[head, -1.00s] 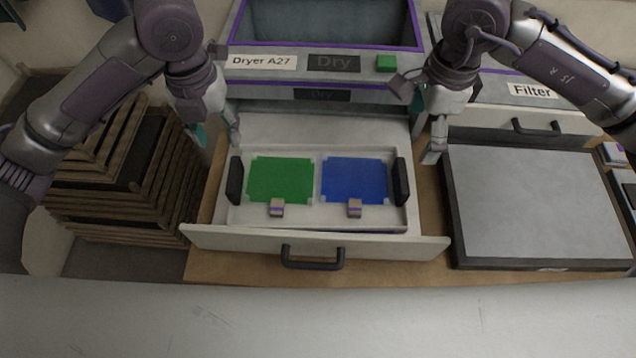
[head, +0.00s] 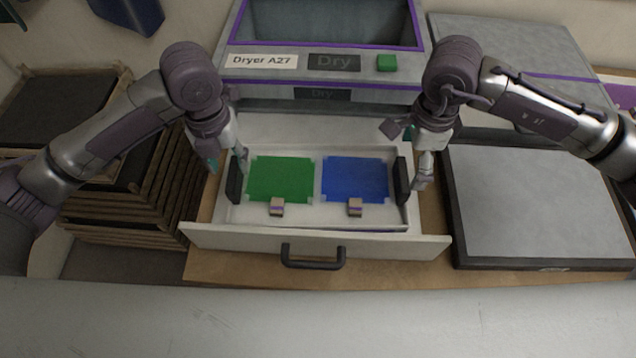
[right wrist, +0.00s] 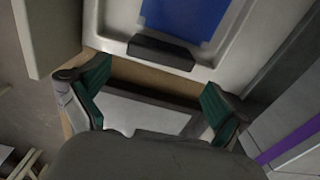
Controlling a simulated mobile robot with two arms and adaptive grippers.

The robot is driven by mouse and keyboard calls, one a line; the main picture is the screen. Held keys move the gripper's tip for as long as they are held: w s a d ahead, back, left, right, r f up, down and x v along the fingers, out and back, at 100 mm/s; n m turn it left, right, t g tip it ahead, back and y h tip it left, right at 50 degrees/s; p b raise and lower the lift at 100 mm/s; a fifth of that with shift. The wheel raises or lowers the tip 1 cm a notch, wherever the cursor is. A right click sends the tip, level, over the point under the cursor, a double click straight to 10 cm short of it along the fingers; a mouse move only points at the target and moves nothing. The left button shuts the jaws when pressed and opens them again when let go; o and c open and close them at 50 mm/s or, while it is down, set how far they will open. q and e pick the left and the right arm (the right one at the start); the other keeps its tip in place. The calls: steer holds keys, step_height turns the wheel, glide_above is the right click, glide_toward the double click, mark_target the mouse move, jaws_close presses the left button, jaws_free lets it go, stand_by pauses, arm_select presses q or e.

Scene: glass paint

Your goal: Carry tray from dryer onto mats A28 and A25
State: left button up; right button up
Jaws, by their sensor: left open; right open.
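A white tray (head: 240,216) lies in the open drawer (head: 212,238) of the dryer (head: 318,80). It carries a green panel (head: 280,180) and a blue panel (head: 355,180) side by side. A black handle stands at each end, left (head: 234,180) and right (head: 402,180). My left gripper (head: 227,162) is open just above the left handle. My right gripper (head: 416,160) is open near the right handle. In the right wrist view, the right handle (right wrist: 162,53) lies just ahead of the spread green-padded fingers (right wrist: 157,97), apart from them. No mat labelled A28 or A25 is visible.
A grey panel with a dark frame (head: 540,210) lies right of the drawer. Stacked wooden frames (head: 130,205) stand at the left. The drawer's black pull (head: 313,263) faces me. A pale surface (head: 310,320) spans the foreground.

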mark_target(232, 172)
arm_select(q)
step_height(232, 172, down, 6)
steer(key=shift+r, duration=0.15)
arm_select(e)
step_height(232, 172, down, 6)
steer(key=shift+r, duration=0.2)
arm_select(q)
steer(key=c, duration=0.8)
arm_select(e)
steer(key=c, duration=0.8)
arm_select(q)
steer(key=shift+r, duration=0.1)
jaws_close()
arm_select(e)
steer(key=shift+w, duration=0.1)
steer(key=c, duration=0.4)
